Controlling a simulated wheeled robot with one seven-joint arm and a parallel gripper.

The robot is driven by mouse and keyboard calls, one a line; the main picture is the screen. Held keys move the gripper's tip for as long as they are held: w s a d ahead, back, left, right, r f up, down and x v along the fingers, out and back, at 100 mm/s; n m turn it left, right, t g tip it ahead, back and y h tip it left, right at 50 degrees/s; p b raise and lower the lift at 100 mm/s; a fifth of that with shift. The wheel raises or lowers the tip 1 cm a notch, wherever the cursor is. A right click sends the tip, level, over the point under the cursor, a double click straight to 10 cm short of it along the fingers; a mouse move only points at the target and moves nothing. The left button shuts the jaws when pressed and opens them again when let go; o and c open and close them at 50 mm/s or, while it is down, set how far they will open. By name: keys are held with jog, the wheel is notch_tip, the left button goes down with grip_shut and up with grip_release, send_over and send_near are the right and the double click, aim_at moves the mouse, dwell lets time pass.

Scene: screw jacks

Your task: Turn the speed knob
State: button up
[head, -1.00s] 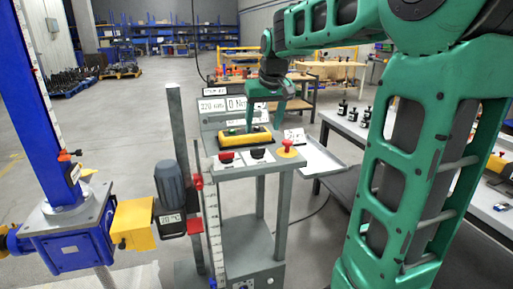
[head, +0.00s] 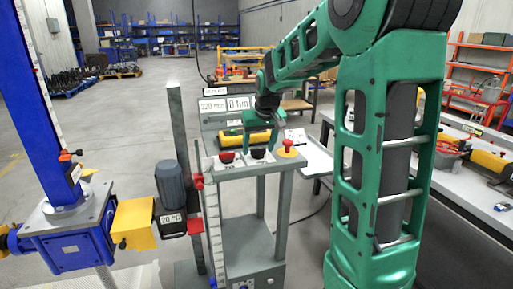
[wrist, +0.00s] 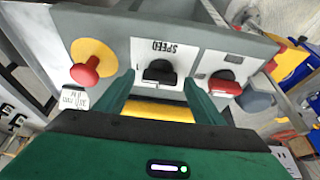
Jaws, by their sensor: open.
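The speed knob (wrist: 160,72) is a black knob on a white plate marked SPEED, upside down in the wrist view. In the head view the black knob (head: 258,153) sits in the middle of the grey console's sloped front. My gripper (wrist: 160,86) is open, with one green finger on each side of the knob and its tips close to the panel. A gap shows between the fingers and the knob. Whether the fingers are level with the knob in depth is hard to tell. In the head view my gripper (head: 258,146) is above the console front.
A red knob (wrist: 225,83) is right of the speed knob in the wrist view, close to one finger. A red mushroom button (wrist: 88,70) on a yellow disc is on the left. A yellow object (head: 232,138) lies on the console. A blue screw jack (head: 70,245) stands left.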

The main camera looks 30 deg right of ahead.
jog(key=shift+c, duration=0.5)
jog(key=c, duration=0.9)
jog(key=shift+c, duration=0.2)
jog(key=n+y, duration=0.1)
jog(key=n, duration=0.3)
jog(key=shift+d+n+y, duration=0.1)
jog(key=shift+n+y, duration=0.2)
jog(key=shift+y, duration=0.1)
jog(key=n+y, duration=0.1)
jog(key=n, duration=0.3)
jog(key=shift+w+d, duration=0.1)
jog(key=shift+r+y, duration=0.1)
jog(key=shift+y, duration=0.2)
jog(key=o, duration=1)
